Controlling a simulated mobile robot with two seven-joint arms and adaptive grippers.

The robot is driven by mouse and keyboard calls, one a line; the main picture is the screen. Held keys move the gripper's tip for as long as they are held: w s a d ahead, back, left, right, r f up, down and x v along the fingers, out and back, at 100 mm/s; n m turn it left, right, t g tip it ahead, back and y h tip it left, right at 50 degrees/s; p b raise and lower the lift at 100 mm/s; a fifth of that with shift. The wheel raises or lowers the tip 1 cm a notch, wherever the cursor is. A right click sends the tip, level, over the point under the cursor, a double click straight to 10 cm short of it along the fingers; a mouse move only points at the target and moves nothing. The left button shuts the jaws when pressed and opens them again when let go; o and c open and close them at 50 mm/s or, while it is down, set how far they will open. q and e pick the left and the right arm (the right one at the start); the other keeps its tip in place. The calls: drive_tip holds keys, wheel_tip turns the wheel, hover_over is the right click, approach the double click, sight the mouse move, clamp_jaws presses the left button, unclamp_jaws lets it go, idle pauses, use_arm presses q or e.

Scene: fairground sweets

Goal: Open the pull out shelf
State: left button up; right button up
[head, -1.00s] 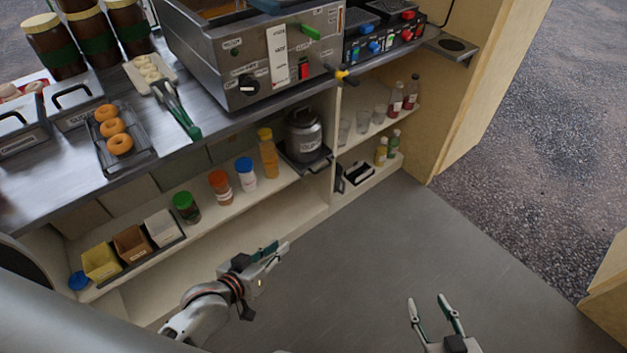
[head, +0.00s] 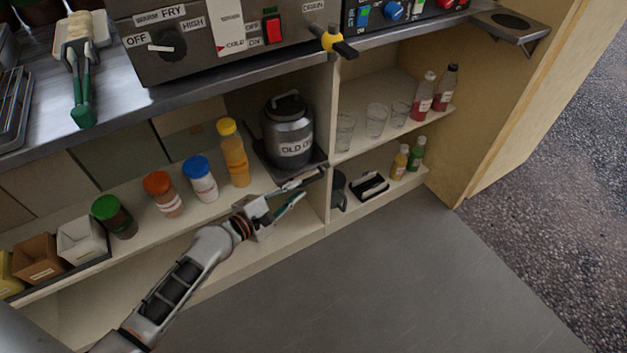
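The pull out shelf (head: 264,160) is a dark flat tray on the white under-counter shelf. A grey lidded can (head: 287,136) labelled "OLD O…" stands on it. My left gripper (head: 315,183) is at the front edge of this tray, with its fingers pointing right and slightly up. The fingers are apart, one above the other, and nothing shows between them. The upper finger overlaps the tray's front in the picture and hides part of it, including any handle. I cannot tell whether it touches. My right gripper is out of view.
A white upright divider (head: 333,120) stands just right of my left gripper. Several bottles, such as the orange one (head: 233,155), stand left of the can. Glasses (head: 376,120) and a black holder (head: 369,186) are right of the divider. The grey floor (head: 400,270) in front is clear.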

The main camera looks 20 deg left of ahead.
sight(310, 180)
use_arm(q)
drive_tip(key=b+x, duration=0.1)
drive_tip(key=x, duration=0.5)
drive_tip(key=shift+w+d+f, duration=0.15)
drive_tip(key=shift+w, duration=0.05)
drive_tip(key=shift+w+d, duration=0.1)
drive_tip(key=shift+w, duration=0.2)
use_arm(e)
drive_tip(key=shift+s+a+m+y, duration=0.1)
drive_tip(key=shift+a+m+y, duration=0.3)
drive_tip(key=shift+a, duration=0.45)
use_arm(q)
clamp_jaws()
